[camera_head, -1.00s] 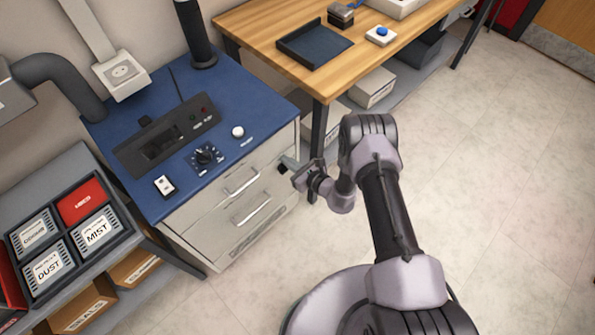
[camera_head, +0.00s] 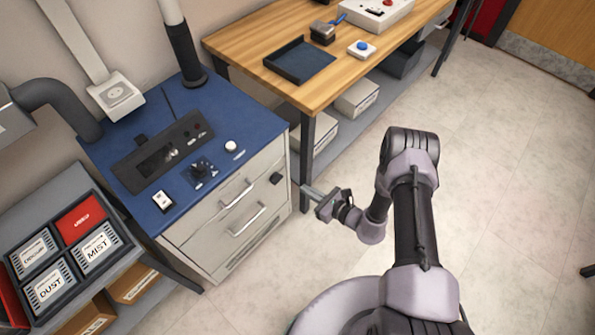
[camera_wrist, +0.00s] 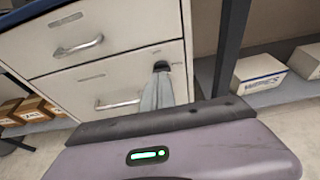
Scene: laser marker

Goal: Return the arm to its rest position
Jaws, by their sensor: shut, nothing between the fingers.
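My gripper (camera_head: 312,193) is shut and empty in the head view. It is in the air to the right of the grey drawer cabinet (camera_head: 212,252), apart from it. A small black knob (camera_head: 276,178) sits on the upper right of the cabinet front. In the wrist view my gripper (camera_wrist: 161,75) points at the cabinet front (camera_wrist: 85,80), and its tips overlap the dark knob there. My arm is bent above the open floor.
The blue cabinet top (camera_head: 225,110) carries a control panel and switches. A wooden table (camera_head: 245,45) with a dark tray (camera_head: 300,62) stands behind. A rack of labelled boxes (camera_head: 85,220) is at the left. Floor (camera_head: 500,200) at right is clear.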

